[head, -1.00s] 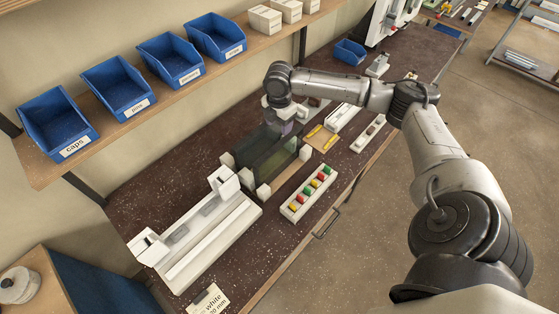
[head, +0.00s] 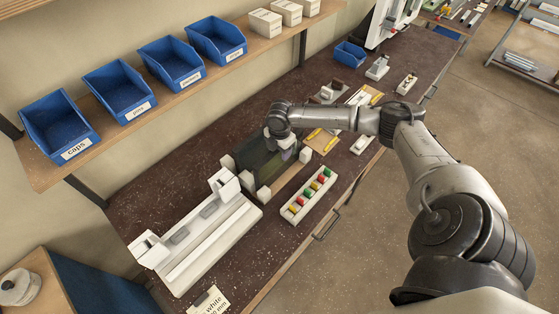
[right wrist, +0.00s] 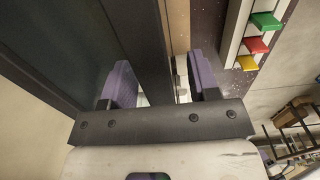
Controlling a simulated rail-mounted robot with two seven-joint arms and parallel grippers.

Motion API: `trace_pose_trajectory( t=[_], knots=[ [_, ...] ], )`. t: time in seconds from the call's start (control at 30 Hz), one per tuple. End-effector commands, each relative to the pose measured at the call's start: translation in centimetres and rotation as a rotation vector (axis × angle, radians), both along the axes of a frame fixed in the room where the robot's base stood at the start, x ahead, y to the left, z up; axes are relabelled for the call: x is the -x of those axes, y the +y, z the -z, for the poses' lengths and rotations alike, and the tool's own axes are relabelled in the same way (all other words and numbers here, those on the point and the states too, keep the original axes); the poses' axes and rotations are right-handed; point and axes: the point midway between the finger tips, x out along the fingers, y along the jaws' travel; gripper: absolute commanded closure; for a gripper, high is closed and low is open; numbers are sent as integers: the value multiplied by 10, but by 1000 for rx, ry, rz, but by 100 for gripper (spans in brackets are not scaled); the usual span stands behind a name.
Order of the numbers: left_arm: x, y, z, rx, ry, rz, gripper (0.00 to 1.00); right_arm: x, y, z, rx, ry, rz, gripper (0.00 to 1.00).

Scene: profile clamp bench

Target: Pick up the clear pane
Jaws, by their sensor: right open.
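A rack with pale corner blocks (head: 263,194) stands on the bench and holds upright, dark, greenish see-through panes (head: 258,168). I cannot tell for certain which one is the clear pane. My right gripper (head: 287,153) is low over the right end of the rack, partly hidden by its own wrist. In the right wrist view my right gripper (right wrist: 162,62) is open, its purple fingers apart. A dark upright strip (right wrist: 145,40) runs between the fingers, and a wider dark pane (right wrist: 60,45) lies left of them. Contact cannot be told. My left gripper is out of view.
A white clamp fixture (head: 205,245) lies left of the rack. A strip of coloured buttons (head: 308,195) sits in front of the rack, and yellow-handled tools (head: 313,134) lie to its right. A shelf with blue bins (head: 119,88) overhangs the back.

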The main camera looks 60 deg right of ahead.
Motion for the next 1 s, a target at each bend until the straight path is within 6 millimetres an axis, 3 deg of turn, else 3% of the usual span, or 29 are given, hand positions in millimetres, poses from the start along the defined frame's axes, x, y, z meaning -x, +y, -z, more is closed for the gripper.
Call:
trace_pose_trajectory(
  t=[0.37,0.9,1.0],
  knots=[
    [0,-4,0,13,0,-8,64,0,0,7,0,-1,0,46],
    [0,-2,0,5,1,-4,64,0,0,7,1,-1,0,97],
    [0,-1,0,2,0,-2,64,-1,0,6,1,-3,0,100]
  ],
)
